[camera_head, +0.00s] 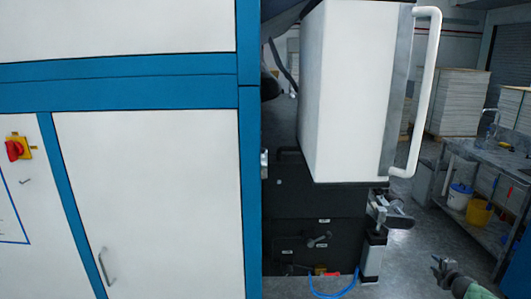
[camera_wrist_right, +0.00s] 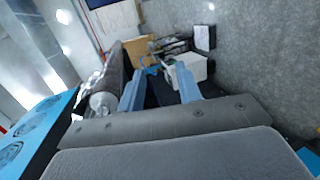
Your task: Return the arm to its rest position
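My right gripper (camera_head: 440,266) shows at the lower right of the head view, over the grey floor and apart from the machine. In the right wrist view its two blue-grey fingers (camera_wrist_right: 160,80) stand apart with nothing between them. The right gripper is open and empty. My left gripper is not in view.
A large white and blue machine cabinet (camera_head: 150,190) fills the left. A white housing with a pipe handle (camera_head: 431,90) stands in the middle. A steel bench (camera_head: 470,153) with a yellow bucket (camera_head: 480,214) is at the right. Grey floor (camera_head: 415,250) lies clear between.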

